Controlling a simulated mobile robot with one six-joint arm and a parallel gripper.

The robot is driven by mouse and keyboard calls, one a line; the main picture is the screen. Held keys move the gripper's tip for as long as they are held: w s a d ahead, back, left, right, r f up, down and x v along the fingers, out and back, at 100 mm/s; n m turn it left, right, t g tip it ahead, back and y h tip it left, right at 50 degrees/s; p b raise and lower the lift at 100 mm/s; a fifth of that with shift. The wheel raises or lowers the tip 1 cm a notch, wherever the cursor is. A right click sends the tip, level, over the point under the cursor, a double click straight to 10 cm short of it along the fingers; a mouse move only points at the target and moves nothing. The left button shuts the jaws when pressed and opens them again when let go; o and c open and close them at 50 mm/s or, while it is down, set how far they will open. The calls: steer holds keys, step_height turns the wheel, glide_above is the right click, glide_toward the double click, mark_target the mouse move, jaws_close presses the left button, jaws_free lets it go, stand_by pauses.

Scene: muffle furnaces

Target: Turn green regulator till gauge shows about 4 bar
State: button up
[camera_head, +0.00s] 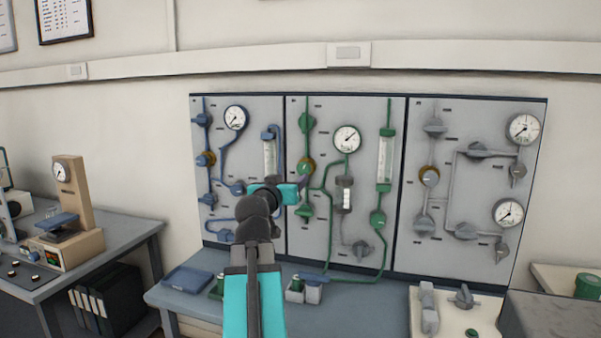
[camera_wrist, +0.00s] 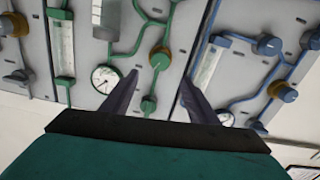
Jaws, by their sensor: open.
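The green regulator (camera_head: 306,166), a round knob with a brass-coloured collar, sits on the middle panel's green piping. In the wrist view the green regulator (camera_wrist: 160,59) appears just beyond and between my fingertips. The round white gauge (camera_head: 347,138) is up and right of it; its needle shows, but the figures are too small to read. The gauge (camera_wrist: 105,78) also shows left of my fingers in the wrist view. My gripper (camera_wrist: 159,78) is open and empty, apart from the knob as far as I can tell.
Green valves (camera_head: 306,121) and (camera_head: 304,211) sit above and below the regulator on its pipe. A blue-piped panel (camera_head: 220,170) is to the left and a grey-piped panel (camera_head: 480,180) to the right. A bench (camera_head: 365,305) with small items stands below.

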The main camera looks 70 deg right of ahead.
mark_target(303, 170)
steer(key=shift+w+d, duration=0.2)
steer(key=shift+d, duration=2.8)
steer(key=shift+w+d, duration=0.15)
steer(key=shift+d, duration=2.85)
steer(key=shift+c, duration=0.2)
steer(key=shift+f, duration=0.1)
steer(key=c, duration=1)
